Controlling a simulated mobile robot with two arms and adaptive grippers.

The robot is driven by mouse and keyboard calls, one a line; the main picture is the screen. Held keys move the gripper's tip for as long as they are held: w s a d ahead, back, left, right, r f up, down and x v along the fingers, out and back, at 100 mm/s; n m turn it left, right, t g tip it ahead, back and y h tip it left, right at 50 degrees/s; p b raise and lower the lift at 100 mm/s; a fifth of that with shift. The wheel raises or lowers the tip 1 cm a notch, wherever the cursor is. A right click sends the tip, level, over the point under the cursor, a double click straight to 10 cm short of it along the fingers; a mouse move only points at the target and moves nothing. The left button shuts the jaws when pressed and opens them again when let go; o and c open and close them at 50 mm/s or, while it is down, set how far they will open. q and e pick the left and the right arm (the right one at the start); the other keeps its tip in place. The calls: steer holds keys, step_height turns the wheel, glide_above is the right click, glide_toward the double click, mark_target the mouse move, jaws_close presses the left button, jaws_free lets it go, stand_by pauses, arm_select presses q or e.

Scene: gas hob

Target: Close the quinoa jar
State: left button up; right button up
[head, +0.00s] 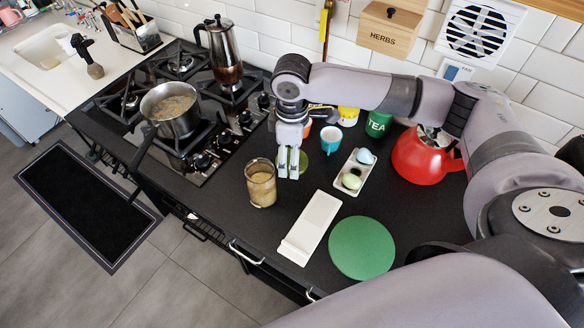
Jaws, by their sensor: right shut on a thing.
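The quinoa jar (261,187) is a clear glass jar with pale beige grain in it. It stands upright on the dark counter, right of the hob, and its top looks uncovered. My right gripper (288,172) points down just right of and behind the jar, apart from it. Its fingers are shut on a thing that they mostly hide. A green round edge (303,163) shows beside the fingers; it looks like a lid, but I cannot tell for sure. My left gripper is not in view.
A white tray (299,248) and a green round mat (362,250) lie in front. Behind are a teal mug (331,140), a tray with egg-shaped items (352,181), a green tea tin (378,124) and a red kettle (420,160). A pot (172,112) sits on the hob.

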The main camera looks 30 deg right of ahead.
step_height(320, 180, up, 10)
stand_by(0.4)
steer(key=shift+f, duration=0.15)
